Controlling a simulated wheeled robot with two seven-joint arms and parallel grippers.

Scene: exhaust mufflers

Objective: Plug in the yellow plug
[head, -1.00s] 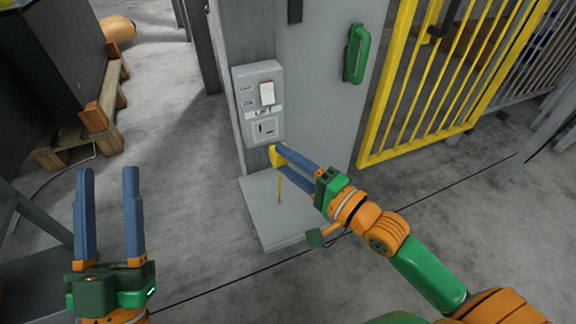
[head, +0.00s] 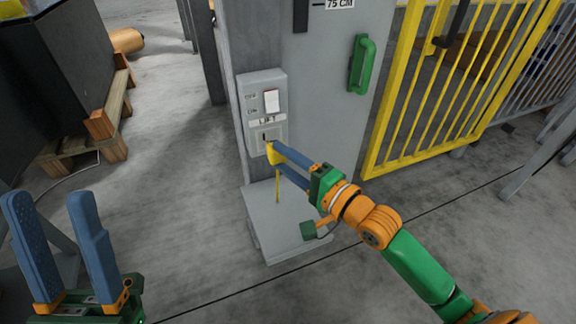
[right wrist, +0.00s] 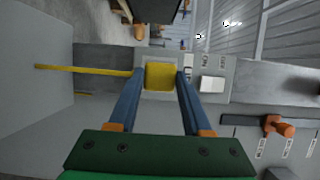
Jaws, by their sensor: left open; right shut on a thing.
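The yellow plug (head: 271,153) is in my right gripper (head: 277,160), just in front of the lower part of the grey switch box marked LIFT (head: 262,97). A yellow cord (head: 278,186) hangs down from the plug. In the right wrist view the plug (right wrist: 161,77) sits between the two blue fingers and hides the socket behind it. In the head view part of the socket (head: 264,137) shows right above the plug. I cannot tell whether the plug touches it. My left gripper (head: 43,217) is open and empty at the lower left.
The box is on a grey post above a pale base block (head: 290,225). A green handle (head: 361,64) is on the grey panel to the right, with a yellow gate (head: 440,90) beyond. A wooden pallet (head: 92,135) stands at the left. The floor between is clear.

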